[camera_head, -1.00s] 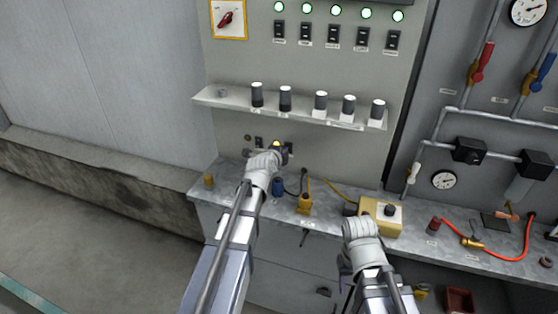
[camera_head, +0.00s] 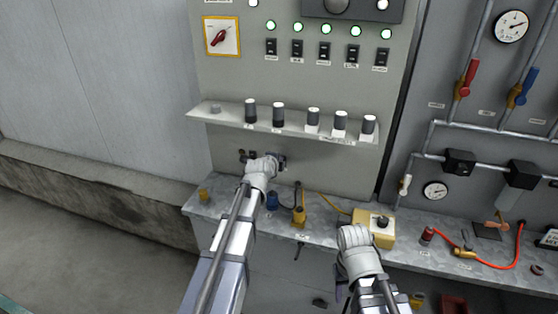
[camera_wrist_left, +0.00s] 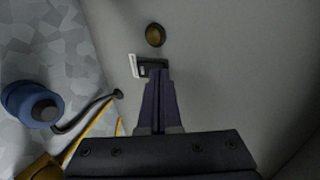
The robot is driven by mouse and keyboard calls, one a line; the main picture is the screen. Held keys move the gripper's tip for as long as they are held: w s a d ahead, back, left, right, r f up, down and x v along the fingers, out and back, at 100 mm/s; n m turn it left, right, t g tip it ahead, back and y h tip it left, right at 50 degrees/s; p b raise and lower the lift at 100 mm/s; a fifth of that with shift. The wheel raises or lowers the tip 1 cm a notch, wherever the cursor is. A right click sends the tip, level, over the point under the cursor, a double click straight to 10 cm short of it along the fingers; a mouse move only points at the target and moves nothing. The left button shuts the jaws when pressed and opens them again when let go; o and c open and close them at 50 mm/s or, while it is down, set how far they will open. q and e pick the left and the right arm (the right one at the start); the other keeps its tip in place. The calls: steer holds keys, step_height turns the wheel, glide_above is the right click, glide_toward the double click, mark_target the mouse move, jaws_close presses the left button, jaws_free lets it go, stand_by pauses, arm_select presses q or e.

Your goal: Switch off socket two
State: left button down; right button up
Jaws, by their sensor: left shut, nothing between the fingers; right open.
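My left gripper (camera_head: 277,161) is at the wall panel below the shelf. In the left wrist view its dark fingers (camera_wrist_left: 158,77) are shut with nothing between them. The tips are at a small dark wall switch (camera_wrist_left: 151,65) with a white label, partly covering it. I cannot tell whether they touch it, its position, or its label's text. A round brass fitting (camera_wrist_left: 155,35) is beyond it. In the head view a dark fitting (camera_head: 284,163) shows beside the left gripper. My right gripper (camera_head: 339,282) is open low by the bench, mostly hidden behind its wrist.
A shelf (camera_head: 200,113) with several dark-and-white knobs is above the left gripper. Several lit green lamps and switches are higher. The bench holds a blue plug (camera_head: 272,201), a yellow plug (camera_head: 299,217) with cables and a yellow box (camera_head: 377,237). A red hose (camera_head: 500,267) lies right.

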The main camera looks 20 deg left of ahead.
arm_select(q)
steer(key=shift+r, duration=0.15)
arm_select(e)
steer(key=shift+r, duration=0.15)
arm_select(q)
steer(key=shift+r+p, duration=0.7)
steer(key=shift+p, duration=0.15)
arm_select(e)
steer(key=shift+r, duration=0.7)
arm_select(q)
steer(key=shift+s, duration=0.1)
